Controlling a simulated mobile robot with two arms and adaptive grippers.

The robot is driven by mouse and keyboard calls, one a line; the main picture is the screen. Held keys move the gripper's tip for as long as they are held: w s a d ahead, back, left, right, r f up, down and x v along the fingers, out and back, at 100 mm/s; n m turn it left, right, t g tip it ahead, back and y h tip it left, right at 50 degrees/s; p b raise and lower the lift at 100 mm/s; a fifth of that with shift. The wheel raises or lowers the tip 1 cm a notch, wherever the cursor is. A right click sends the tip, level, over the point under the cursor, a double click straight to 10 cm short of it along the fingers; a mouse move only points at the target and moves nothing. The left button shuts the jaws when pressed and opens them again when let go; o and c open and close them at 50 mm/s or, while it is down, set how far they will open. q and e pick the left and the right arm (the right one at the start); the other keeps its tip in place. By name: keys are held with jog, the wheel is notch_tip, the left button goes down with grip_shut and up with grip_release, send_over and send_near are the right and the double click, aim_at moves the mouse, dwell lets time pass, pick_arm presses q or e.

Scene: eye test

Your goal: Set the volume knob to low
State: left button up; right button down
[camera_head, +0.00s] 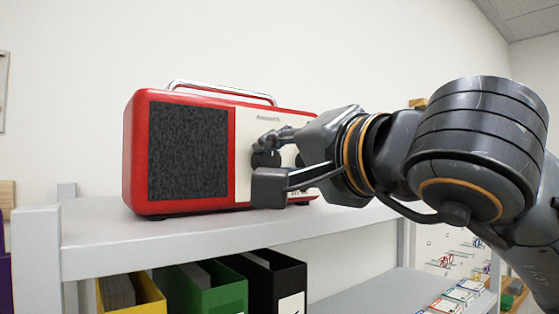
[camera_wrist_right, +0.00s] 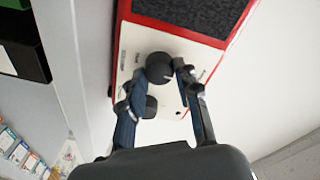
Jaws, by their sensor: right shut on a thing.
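A red radio (camera_head: 215,98) with a dark speaker grille and a cream front panel (camera_head: 243,130) stands upright on a shelf. Two dark round knobs sit on the panel. My right gripper (camera_head: 266,165) is shut on the knob nearer the speaker (camera_head: 264,158), with one finger on either side. In the right wrist view this knob (camera_wrist_right: 159,67) lies between the fingertips of the gripper (camera_wrist_right: 156,77). The other knob (camera_wrist_right: 150,107) sits closer to the palm, partly hidden by a finger. Small print on the panel is too blurred to tell which knob is volume. My left gripper is not in view.
The grey shelf (camera_head: 100,238) has bare room in front and left of the radio. Yellow, green (camera_head: 210,293) and black (camera_head: 285,285) file boxes stand on a lower level. Small colourful packets (camera_head: 460,295) lie at the lower right. A silver handle (camera_head: 222,90) tops the radio.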

jog(key=shift+f+m+b, duration=0.15)
jog(key=shift+m+b, duration=0.15)
jog(key=shift+b, duration=0.25)
jog(key=m+b, duration=0.6)
jog(key=m, duration=0.1)
jog(key=shift+d+g+b, duration=0.1)
jog(key=shift+g+b, duration=0.25)
jog(key=shift+g, duration=0.05)
jog(key=shift+w+m+b, duration=0.1)
jog(key=shift+m+b, duration=0.85)
jog(key=shift+m, duration=0.95)
jog(key=c, duration=1)
grip_release()
jog(key=shift+o, duration=0.2)
jog(key=shift+g, duration=0.3)
